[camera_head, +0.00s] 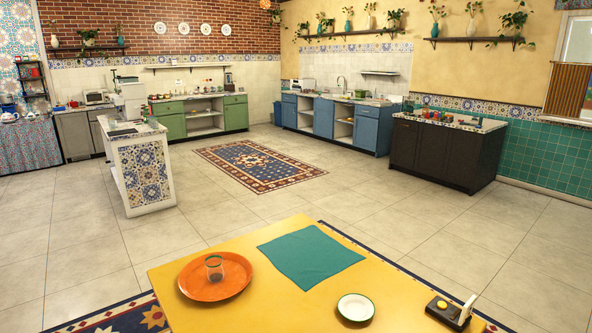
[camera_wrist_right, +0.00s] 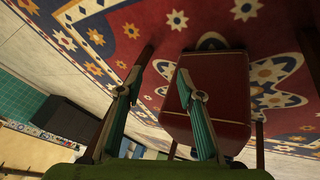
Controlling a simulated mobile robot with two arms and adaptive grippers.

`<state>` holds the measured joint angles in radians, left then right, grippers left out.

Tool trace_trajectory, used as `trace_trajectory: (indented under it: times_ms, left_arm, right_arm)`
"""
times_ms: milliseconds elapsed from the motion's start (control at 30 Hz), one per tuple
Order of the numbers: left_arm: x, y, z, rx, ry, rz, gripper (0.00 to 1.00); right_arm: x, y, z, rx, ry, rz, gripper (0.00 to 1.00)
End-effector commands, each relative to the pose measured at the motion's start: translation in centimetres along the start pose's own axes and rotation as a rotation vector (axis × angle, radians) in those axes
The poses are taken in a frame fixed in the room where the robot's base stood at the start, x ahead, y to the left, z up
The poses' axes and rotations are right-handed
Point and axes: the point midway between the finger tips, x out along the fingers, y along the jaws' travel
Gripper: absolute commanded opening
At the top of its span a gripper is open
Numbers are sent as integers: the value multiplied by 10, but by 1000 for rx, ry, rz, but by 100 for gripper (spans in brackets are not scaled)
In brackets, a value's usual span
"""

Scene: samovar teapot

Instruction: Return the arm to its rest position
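My right gripper (camera_wrist_right: 162,72) shows in the right wrist view. Its two fingers stand apart with nothing between them, so it is open and empty. Beyond the fingers is a dark red chair or stool seat (camera_wrist_right: 232,100) over a patterned red and blue rug (camera_wrist_right: 125,25). The seat shows behind the right-hand finger, and I cannot tell how far off it is. Neither arm nor gripper shows in the head view. My left gripper is not in view.
Open floor lies beyond.

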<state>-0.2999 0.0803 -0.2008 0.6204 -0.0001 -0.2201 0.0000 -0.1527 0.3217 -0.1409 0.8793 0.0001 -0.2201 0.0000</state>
Motion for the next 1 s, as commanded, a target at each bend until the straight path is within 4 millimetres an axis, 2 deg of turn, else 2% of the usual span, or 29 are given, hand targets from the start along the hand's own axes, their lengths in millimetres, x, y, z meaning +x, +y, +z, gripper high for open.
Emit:
trace_trajectory:
  times_ms: [33, 200, 300, 433, 500, 600, 1000]
  left_arm:
    - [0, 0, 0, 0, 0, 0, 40]
    - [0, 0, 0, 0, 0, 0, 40]
    - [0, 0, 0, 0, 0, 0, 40]
    - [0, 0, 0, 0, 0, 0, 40]
    - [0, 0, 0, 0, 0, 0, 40]
    - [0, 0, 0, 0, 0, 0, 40]
    - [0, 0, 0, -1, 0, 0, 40]
  right_arm:
    - [-2, -33, 31, 10, -49, -38, 34]
    - [-20, -126, 118, 35, -190, -143, 34]
    - [-37, -172, 159, 45, -259, -196, 34]
    - [-57, -215, 195, 54, -323, -245, 34]
    - [-65, -228, 207, 55, -344, -261, 34]
    - [-70, -238, 214, 57, -358, -272, 34]
    - [-70, -238, 215, 57, -360, -273, 34]
